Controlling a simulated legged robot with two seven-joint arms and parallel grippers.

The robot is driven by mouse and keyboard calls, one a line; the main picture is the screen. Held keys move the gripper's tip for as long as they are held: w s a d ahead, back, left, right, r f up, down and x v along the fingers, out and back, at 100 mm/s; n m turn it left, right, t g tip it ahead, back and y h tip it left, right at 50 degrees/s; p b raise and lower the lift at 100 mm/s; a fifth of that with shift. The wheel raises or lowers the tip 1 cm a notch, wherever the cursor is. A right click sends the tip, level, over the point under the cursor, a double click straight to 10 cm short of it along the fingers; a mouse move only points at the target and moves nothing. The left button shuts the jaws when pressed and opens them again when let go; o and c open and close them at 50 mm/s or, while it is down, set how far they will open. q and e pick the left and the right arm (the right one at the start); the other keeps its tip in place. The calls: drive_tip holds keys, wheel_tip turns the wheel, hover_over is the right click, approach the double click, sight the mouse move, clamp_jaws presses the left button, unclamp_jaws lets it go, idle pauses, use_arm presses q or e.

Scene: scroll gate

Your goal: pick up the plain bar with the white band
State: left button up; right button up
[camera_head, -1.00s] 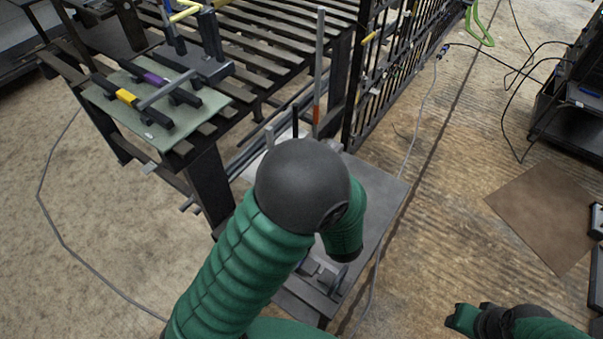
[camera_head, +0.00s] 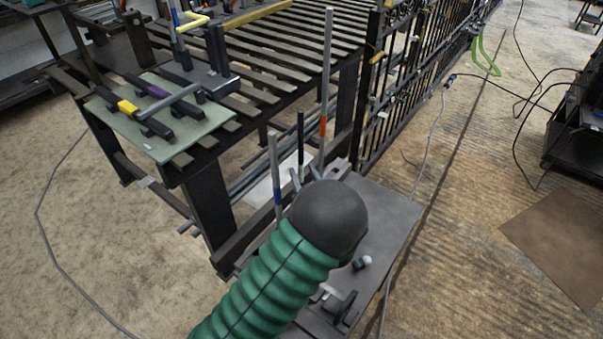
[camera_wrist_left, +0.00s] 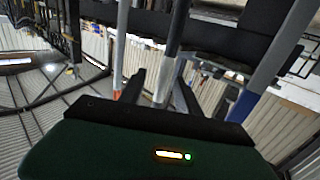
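Three upright bars stand at the grey bench. A dark middle bar (camera_head: 300,138) stands between a grey bar with an orange band (camera_head: 326,75) and a grey bar with a blue band (camera_head: 274,165). In the left wrist view the middle bar (camera_wrist_left: 178,35) shows a pale stretch (camera_wrist_left: 169,68) that looks like a white band; its lower end is hard to make out. My left gripper (camera_wrist_left: 160,92) is open, its dark fingers either side of this bar's line; contact cannot be told. In the head view my arm mostly hides that gripper. My right gripper is out of view.
The orange-banded bar (camera_wrist_left: 121,45) and blue-banded bar (camera_wrist_left: 242,100) stand close on either side of my left gripper. A slatted table (camera_head: 270,65) carries a green board (camera_head: 180,145) with dark blocks. A barred gate (camera_head: 405,90) stands behind the bench (camera_head: 395,215).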

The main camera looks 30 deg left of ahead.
use_arm(q)
drive_tip(key=x, duration=0.4)
drive_tip(key=shift+a, duration=0.4)
drive_tip(key=shift+d+r, duration=0.15)
clamp_jaws()
idle(0.7)
